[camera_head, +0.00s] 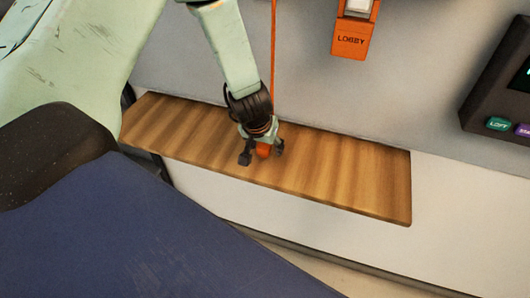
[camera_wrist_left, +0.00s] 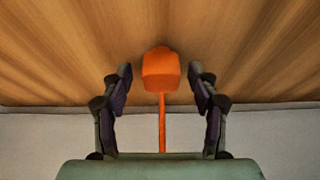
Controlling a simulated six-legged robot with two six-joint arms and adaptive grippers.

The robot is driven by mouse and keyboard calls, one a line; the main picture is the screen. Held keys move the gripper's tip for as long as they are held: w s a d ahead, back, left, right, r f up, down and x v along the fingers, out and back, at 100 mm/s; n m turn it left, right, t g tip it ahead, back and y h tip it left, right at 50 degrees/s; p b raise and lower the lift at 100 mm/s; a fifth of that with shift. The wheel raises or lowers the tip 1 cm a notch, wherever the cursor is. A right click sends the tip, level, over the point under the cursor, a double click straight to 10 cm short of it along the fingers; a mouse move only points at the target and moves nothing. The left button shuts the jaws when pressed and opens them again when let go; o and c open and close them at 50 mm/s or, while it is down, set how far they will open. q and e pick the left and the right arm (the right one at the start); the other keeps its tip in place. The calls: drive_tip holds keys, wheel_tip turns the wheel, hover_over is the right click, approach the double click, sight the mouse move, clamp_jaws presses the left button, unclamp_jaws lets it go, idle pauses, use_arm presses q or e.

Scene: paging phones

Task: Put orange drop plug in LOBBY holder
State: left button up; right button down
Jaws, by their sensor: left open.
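The orange drop plug (camera_head: 264,150) is at the wooden shelf, directly under my left gripper (camera_head: 262,153). In the left wrist view the orange plug (camera_wrist_left: 161,70) lies between the two open fingers (camera_wrist_left: 160,82), with a gap on each side. Its orange cord (camera_head: 273,60) runs up along the grey wall. The orange LOBBY holder (camera_head: 351,40) is on the wall, up and to the right of the plug, with a white piece at its top. My right gripper is not in view.
The wooden shelf (camera_head: 350,175) is bare to the right of the plug. A dark panel (camera_head: 500,85) with a green LOFT button (camera_head: 498,124) and a purple button is on the wall at the right. A dark blue surface (camera_head: 130,235) fills the lower left.

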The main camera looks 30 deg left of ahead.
sight(264, 145)
use_arm(q)
drive_tip(key=shift+s+r, duration=0.25)
drive_tip(key=shift+s, duration=0.05)
drive_tip(key=c, duration=0.5)
drive_tip(key=shift+w+f, duration=0.1)
drive_tip(key=shift+w, duration=0.1)
drive_tip(key=c, duration=0.5)
drive_tip(key=shift+s, duration=0.15)
clamp_jaws()
wheel_tip(264, 145, up, 8)
drive_tip(key=p, duration=0.5)
drive_tip(key=shift+r, duration=0.65)
drive_tip(key=shift+w+r+b, duration=0.2)
drive_tip(key=shift+r+b, duration=0.1)
